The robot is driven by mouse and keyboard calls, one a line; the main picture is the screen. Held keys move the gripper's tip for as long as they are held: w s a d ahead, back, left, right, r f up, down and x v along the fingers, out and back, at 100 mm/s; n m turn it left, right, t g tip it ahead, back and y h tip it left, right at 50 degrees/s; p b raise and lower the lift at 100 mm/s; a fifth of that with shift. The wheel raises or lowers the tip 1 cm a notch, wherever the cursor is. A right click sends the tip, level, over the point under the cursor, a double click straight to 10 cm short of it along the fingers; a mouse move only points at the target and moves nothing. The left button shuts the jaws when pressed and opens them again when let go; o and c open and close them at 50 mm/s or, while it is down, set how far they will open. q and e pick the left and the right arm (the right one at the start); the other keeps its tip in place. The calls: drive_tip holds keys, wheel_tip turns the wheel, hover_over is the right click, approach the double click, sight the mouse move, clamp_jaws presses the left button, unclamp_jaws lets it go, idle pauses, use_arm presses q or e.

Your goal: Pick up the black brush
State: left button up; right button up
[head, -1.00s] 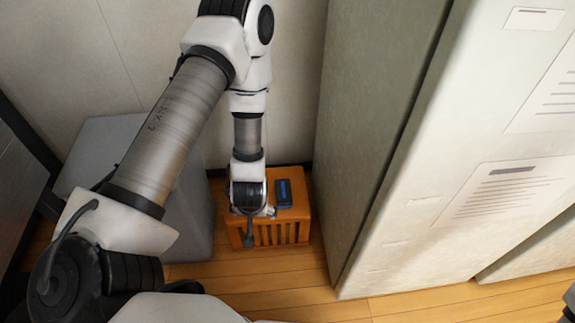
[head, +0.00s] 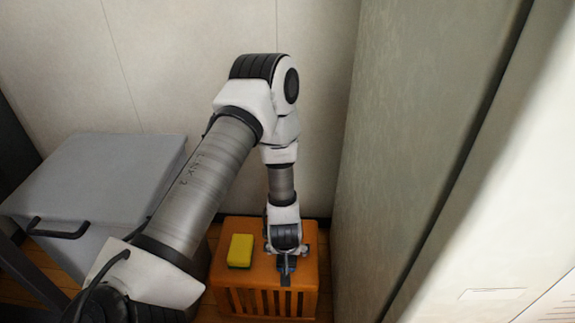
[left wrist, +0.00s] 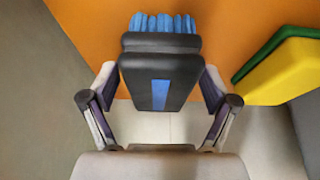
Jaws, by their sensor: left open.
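The black brush (left wrist: 160,62) has a blue stripe on its handle and blue bristles. It rests on top of the orange crate (left wrist: 75,28). In the left wrist view it lies between the two spread fingers of my left gripper (left wrist: 158,86), with a finger on each side. The gripper is open; I cannot tell whether either finger touches the brush. In the head view my left gripper (head: 286,250) points down over the crate and hides most of the brush. My right gripper is out of view.
A yellow sponge (head: 240,250) with a green side lies on the crate left of the brush. A grey box (head: 95,180) stands left of the crate. A tall grey-green cabinet (head: 410,150) stands close on the right, and a wall is behind.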

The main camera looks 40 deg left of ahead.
use_arm(q)
drive_tip(key=shift+r, duration=0.15)
drive_tip(key=shift+f, duration=0.25)
idle(0.4)
drive_tip(key=c, duration=1.3)
